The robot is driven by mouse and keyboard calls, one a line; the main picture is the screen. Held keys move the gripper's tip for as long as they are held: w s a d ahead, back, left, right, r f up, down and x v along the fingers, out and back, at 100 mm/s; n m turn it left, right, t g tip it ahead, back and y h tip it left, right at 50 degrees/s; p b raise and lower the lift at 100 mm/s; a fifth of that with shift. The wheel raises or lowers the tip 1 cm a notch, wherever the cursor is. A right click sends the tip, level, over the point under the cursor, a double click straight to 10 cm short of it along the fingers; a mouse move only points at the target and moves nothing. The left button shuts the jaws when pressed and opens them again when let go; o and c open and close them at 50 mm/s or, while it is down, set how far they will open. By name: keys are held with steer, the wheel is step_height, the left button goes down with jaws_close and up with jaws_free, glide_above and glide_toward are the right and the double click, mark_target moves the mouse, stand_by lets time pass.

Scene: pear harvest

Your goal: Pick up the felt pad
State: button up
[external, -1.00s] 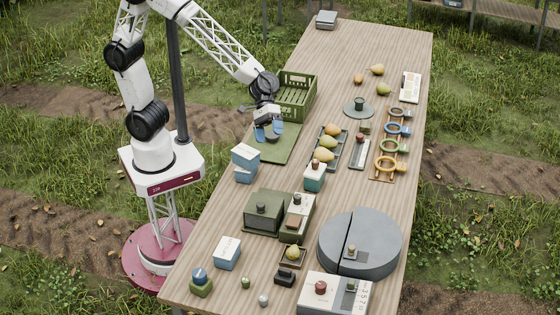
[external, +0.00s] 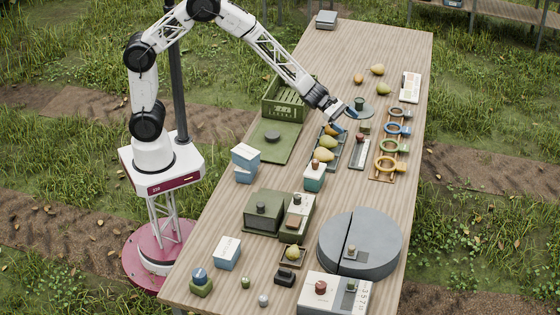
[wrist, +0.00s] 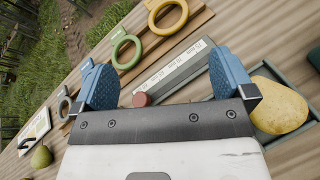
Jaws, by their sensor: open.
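No thing can be told for certain as the felt pad. A dark, flat round piece (external: 272,137) lies on the green mat (external: 272,152), left of my gripper. A small olive block (external: 364,127) sits just right of my gripper. My gripper (external: 345,120) is open, over the top end of the pear tray (external: 331,166). In the wrist view its blue fingers (wrist: 165,80) stand wide apart with nothing held. Beyond them lie a long grey scale-like bar (wrist: 172,72) with a red knob (wrist: 141,99), and a yellow pear (wrist: 278,105) beside the right finger.
Boxes and a large grey disc (external: 380,245) fill the front.

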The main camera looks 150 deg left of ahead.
mark_target(365, 123)
steer(key=s+a+f+n+g+y, duration=0.1)
steer(key=s+a+f+n, duration=0.1)
steer(key=s+a+f, duration=0.1)
steer(key=s+a+f+n+g+y, duration=0.1)
steer(key=s+a+f+n+y, duration=0.1)
steer(key=s+a, duration=0.4)
steer(key=s+a+f+n+y, duration=0.1)
steer(key=s+a+f+n, duration=0.2)
steer(key=s+a+f, duration=0.1)
steer(key=shift+s+a+f+n+g, duration=0.15)
steer(key=shift+s+f+n+g, duration=0.1)
steer(key=shift+s, duration=0.25)
steer(key=shift+s+a+f+n+g, duration=0.1)
steer(key=shift+s+f+n+g, duration=0.1)
steer(key=shift+s, duration=0.25)
steer(key=shift+w, duration=0.1)
steer(key=shift+x, duration=1.25)
steer(key=shift+a, duration=0.1)
steer(key=shift+x, duration=2.55)
steer(key=shift+w, duration=0.1)
steer(key=c, duration=1)
